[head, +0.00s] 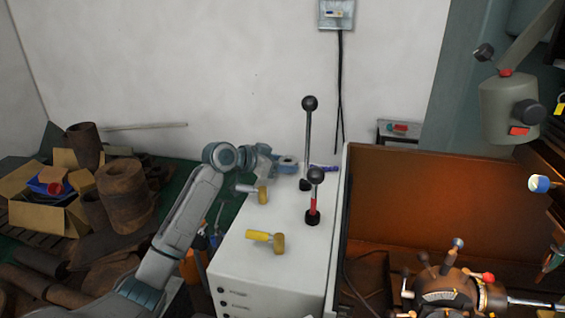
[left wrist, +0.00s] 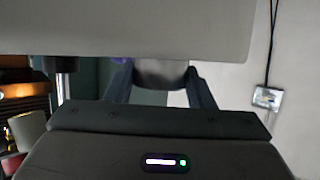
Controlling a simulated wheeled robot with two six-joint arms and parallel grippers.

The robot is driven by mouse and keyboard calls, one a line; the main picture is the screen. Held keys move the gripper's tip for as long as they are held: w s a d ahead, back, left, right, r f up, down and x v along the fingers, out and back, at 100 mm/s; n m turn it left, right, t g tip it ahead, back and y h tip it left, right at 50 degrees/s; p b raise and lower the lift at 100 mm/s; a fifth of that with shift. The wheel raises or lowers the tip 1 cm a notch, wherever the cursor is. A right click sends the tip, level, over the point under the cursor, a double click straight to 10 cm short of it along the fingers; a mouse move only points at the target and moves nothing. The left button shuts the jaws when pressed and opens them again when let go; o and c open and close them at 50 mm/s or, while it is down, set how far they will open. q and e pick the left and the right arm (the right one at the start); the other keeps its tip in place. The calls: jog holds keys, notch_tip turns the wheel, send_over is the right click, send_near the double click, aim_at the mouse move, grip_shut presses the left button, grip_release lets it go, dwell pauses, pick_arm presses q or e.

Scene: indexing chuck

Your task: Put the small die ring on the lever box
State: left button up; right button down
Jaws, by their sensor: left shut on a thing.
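The lever box (head: 285,225) is a pale grey cabinet with two black-knobbed levers and two brass-ended handles on top. My left gripper (head: 287,164) is over the far left part of its top, beside the rear lever (head: 307,140). In the left wrist view, which looks upside down, my left gripper's two dark fingers (left wrist: 160,88) are shut on a rounded grey thing, which I take for the small die ring (left wrist: 160,74). It is close against the box's pale surface (left wrist: 150,30); I cannot tell if they touch. I cannot make out the ring in the head view.
The front lever (head: 314,195) stands near the box's right side. A yellow-gripped handle (head: 265,238) lies nearer the front. A brown-backed machine (head: 440,290) is to the right. Rusty pipes and cardboard boxes (head: 45,205) fill the left.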

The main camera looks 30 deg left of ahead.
pick_arm(q)
jog(key=o, duration=0.9)
jog(key=shift+f, duration=0.1)
jog(key=o, duration=0.4)
jog(key=shift+d, duration=0.1)
jog(key=shift+o, duration=0.2)
jog(key=shift+r, duration=0.2)
jog(key=shift+s+a+b, duration=0.4)
jog(key=shift+s, duration=0.1)
jog(key=b+v, duration=0.5)
jog(key=v, duration=0.6)
jog(key=shift+d+r, duration=0.15)
jog(key=shift+d, duration=0.05)
